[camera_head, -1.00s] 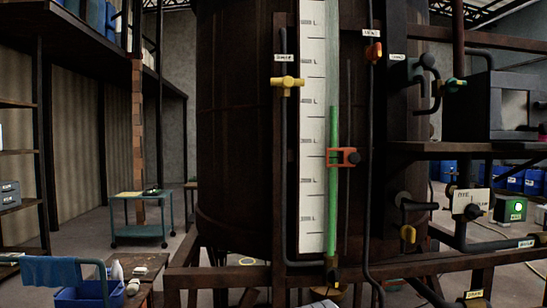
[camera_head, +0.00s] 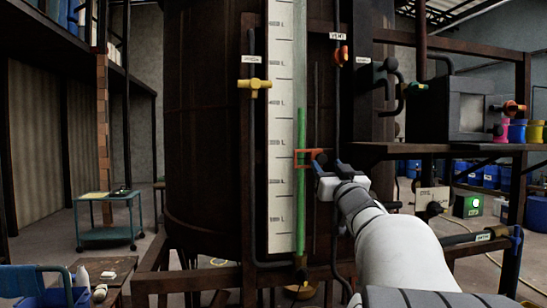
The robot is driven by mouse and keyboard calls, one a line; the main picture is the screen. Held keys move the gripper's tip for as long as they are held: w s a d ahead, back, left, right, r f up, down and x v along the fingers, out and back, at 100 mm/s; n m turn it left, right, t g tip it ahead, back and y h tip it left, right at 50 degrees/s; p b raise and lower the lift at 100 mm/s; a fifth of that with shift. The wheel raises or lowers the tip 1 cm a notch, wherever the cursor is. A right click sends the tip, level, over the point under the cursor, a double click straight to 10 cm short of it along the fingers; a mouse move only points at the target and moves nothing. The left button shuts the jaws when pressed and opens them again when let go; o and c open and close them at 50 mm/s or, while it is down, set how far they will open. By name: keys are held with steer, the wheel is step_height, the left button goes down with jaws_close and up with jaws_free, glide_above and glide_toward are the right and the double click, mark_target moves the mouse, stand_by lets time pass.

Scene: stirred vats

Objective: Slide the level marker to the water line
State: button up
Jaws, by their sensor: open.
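The level marker (camera_head: 309,154), an orange-red clip with a dark knob at its right, sits on the sight tube beside the white scale board (camera_head: 281,130). Green liquid (camera_head: 301,205) fills the tube; its top, the water line (camera_head: 301,109), stands clearly above the marker. My gripper (camera_head: 329,164) is open, its fingertips at the right end of the marker, close to the knob. I cannot tell whether the fingers touch the knob or stand around it. My white arm comes up from the lower right.
A yellow valve handle (camera_head: 254,84) is left of the scale, and an orange-red valve (camera_head: 341,53) is on the pipe above my gripper. A dark shelf (camera_head: 440,149) with colored pots juts out at the right. A teal cart (camera_head: 106,216) stands at the left.

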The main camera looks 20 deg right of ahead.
mark_target(322, 159)
steer(key=p+x, duration=0.1)
steer(key=x, duration=0.4)
steer(key=shift+w+d, duration=0.1)
steer(key=shift+w, duration=0.15)
jaws_close()
